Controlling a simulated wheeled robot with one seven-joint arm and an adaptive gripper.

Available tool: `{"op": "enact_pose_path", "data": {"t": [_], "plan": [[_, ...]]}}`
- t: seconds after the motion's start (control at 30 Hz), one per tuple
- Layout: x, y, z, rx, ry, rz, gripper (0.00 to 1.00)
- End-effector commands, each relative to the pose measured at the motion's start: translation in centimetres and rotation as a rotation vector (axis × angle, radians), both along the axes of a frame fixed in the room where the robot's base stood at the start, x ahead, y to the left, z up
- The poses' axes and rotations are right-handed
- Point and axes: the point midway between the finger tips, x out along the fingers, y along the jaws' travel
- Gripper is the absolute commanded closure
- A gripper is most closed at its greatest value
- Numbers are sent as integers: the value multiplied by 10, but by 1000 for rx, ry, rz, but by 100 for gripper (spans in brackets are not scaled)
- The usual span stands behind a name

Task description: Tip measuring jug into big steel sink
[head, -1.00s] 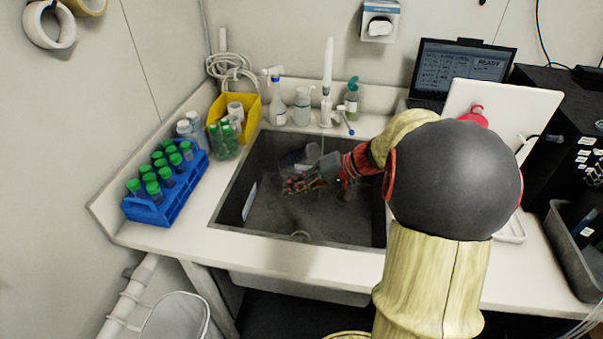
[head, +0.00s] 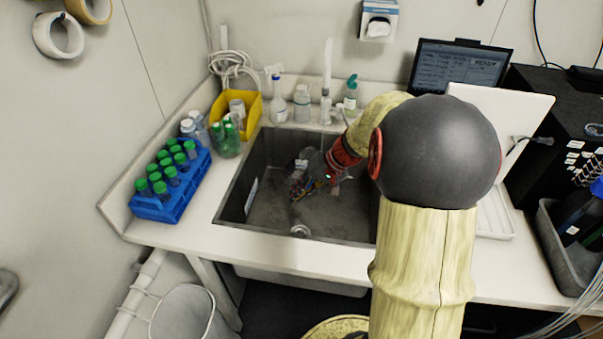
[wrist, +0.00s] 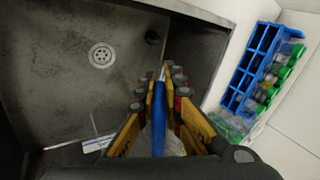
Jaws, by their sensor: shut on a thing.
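The big steel sink (head: 262,205) is set in the white counter; its grey floor and drain also show in the wrist view (wrist: 60,60). My gripper (head: 300,192) is inside the sink's outline, pointing down and to the left. In the wrist view my gripper (wrist: 155,85) is shut on a blue upright strip, which looks like the handle of the measuring jug (wrist: 159,120). A clear part of the jug shows behind the fingers. In the head view the clear jug (head: 305,157) is mostly hidden by the gripper; its exact tilt and contents cannot be told.
A blue rack (head: 160,208) of green-capped tubes stands left of the sink. A yellow bin (head: 250,112), bottles (head: 301,103) and the tap (head: 326,95) line the back. A laptop (head: 460,68) and a white board are at the right.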

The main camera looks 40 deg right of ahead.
Motion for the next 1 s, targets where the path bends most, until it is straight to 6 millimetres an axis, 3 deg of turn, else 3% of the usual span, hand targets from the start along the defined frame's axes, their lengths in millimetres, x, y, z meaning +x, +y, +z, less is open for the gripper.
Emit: {"op": "enact_pose_path", "data": {"t": [1.0], "plan": [[-15,-13,-15,-221,259,1,100]]}}
